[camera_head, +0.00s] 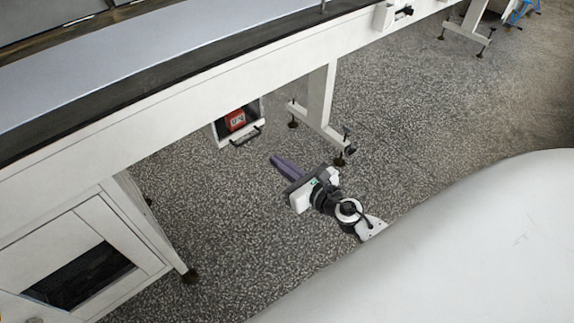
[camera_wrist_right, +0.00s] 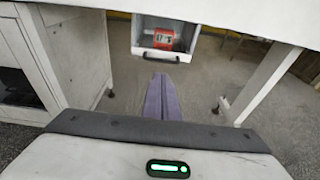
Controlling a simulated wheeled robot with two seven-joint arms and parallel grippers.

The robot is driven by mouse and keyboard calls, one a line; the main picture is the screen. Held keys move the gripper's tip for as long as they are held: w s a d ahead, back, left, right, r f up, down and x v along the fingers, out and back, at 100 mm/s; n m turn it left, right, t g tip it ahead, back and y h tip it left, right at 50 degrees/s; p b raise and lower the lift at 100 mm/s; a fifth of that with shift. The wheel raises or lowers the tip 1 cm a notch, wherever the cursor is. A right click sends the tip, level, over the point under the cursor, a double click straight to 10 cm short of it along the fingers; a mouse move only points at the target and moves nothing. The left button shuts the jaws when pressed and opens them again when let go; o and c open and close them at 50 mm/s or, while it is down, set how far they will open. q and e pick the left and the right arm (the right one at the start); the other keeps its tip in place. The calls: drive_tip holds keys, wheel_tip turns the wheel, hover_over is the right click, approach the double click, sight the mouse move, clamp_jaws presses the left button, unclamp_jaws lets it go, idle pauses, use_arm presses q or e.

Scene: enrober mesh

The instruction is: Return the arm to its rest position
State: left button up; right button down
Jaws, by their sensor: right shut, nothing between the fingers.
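My right gripper (camera_head: 274,158) shows in the head view, held over the speckled floor in front of the long white machine frame. Its purple-grey fingers point toward the machine. In the right wrist view the fingers (camera_wrist_right: 162,78) lie together, shut with nothing between them. The gripper is apart from the machine and touches nothing that I can see. My left gripper is in neither view.
A white open drawer (camera_head: 226,140) with a black handle hangs under the machine and holds a red box (camera_head: 235,120). A white support leg (camera_head: 318,100) stands right of it. A white cabinet (camera_head: 70,250) stands at the left. The floor (camera_head: 440,100) at the right is clear.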

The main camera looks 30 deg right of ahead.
drive_tip(key=shift+v, duration=1.2)
drive_tip(key=s+a+f+m+g, duration=0.2)
drive_tip(key=s+m, duration=0.4)
drive_tip(key=m, duration=0.5)
drive_tip(key=s+a+f+m+g, duration=0.2)
drive_tip(key=s+a+f+m, duration=0.3)
drive_tip(key=m, duration=0.7)
drive_tip(key=s+a+f+m+g, duration=0.3)
drive_tip(key=s+m, duration=0.6)
drive_tip(key=m, duration=0.3)
drive_tip(key=shift+s+a+f+y, duration=0.25)
drive_tip(key=shift+a+f+y, duration=0.15)
drive_tip(key=shift+a+f, duration=0.45)
drive_tip(key=shift+f, duration=0.1)
